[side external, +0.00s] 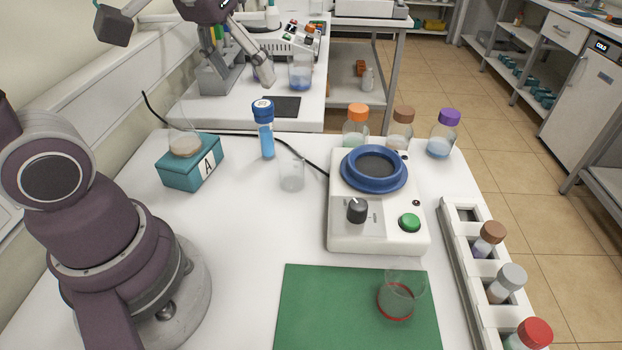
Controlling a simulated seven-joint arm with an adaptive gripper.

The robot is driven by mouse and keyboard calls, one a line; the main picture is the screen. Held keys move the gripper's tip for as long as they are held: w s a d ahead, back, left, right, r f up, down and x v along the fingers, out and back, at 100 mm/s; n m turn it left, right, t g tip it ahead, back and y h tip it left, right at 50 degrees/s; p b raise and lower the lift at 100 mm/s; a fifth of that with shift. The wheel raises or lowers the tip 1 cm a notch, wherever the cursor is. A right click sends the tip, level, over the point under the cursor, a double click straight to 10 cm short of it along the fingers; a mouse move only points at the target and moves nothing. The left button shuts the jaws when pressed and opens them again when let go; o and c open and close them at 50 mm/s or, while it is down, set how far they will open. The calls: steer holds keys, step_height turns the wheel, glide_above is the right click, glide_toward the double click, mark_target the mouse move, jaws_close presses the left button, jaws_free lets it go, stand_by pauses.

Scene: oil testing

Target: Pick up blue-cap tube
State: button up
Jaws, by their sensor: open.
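The blue-cap tube (266,140) stands upright on the white table, holding blue liquid, between the teal box and the white device. My gripper (236,62) is at the top of the side external view, partly cut off by the frame edge. It is open, pointing down, and appears above and apart from the tube in the picture. Its left finger is hard to tell from the grey stand behind it.
A teal box (190,168) marked A carries a flask. A small beaker (292,175) stands just right of the tube. A white device (378,228), capped bottles, a green mat (330,318) with a beaker, and a white rack (457,265) fill the right side.

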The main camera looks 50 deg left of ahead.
steer(key=w+a+n+g, duration=0.2)
steer(key=w+a+n, duration=0.3)
steer(key=w, duration=0.1)
steer(key=n+g, duration=0.2)
steer(key=n, duration=0.4)
glide_toward(265, 123)
steer(key=shift+w+a+f+h, duration=0.2)
steer(key=shift+w+a+h, duration=0.15)
steer(key=shift+a, duration=0.25)
steer(key=f, duration=1)
steer(key=shift+w+a+f, duration=0.2)
steer(key=shift+a+f, duration=0.2)
steer(key=shift+c, duration=0.3)
steer(key=c, duration=1.1)
steer(key=shift+r, duration=0.1)
